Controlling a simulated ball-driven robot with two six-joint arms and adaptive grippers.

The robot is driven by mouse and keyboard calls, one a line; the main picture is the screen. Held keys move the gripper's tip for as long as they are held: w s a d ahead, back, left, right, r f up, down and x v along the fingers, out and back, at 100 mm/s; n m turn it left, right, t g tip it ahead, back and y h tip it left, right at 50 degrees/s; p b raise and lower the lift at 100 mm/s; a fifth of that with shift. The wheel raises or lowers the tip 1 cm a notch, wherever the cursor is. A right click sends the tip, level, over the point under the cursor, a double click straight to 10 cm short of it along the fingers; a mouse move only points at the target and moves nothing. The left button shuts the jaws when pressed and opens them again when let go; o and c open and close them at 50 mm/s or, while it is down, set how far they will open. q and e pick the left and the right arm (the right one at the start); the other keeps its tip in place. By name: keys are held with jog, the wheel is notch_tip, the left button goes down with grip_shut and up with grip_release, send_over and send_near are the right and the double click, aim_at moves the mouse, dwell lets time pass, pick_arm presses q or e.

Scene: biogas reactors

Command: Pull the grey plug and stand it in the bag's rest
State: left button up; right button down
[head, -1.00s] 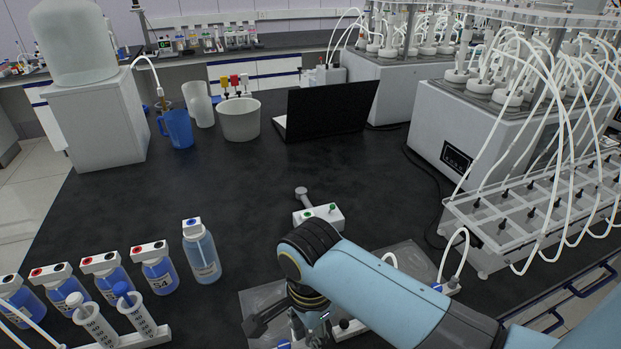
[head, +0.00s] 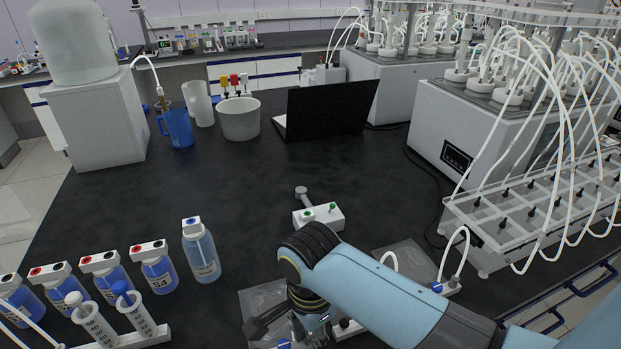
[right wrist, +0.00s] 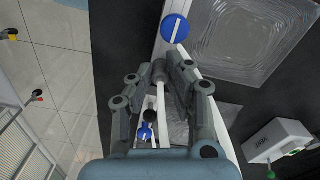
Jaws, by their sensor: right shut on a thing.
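In the right wrist view, my right gripper (right wrist: 161,75) is shut on the grey plug (right wrist: 159,70). A white stem shows along the plug, and its lower end is hidden between the fingers. Beside it lies a clear, wrinkled bag (right wrist: 247,38) with a white strip and a blue valve (right wrist: 175,28). In the head view the bag (head: 262,297) shows at the bottom centre, and my right gripper (head: 290,326) is over its fittings, partly covered by my own arm. I cannot make out the bag's rest. My left gripper is not in view.
A white block with green marks (head: 320,216) stands just beyond my right arm. A second clear bag (head: 408,256) with white tubes lies to the right. Several blue bottles (head: 160,275) and a syringe rack (head: 150,338) stand at left. The middle of the black bench is clear.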

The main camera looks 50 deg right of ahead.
jog(key=c, duration=1.2)
grip_release()
jog(key=shift+r, duration=0.1)
notch_tip(320, 180, up, 12)
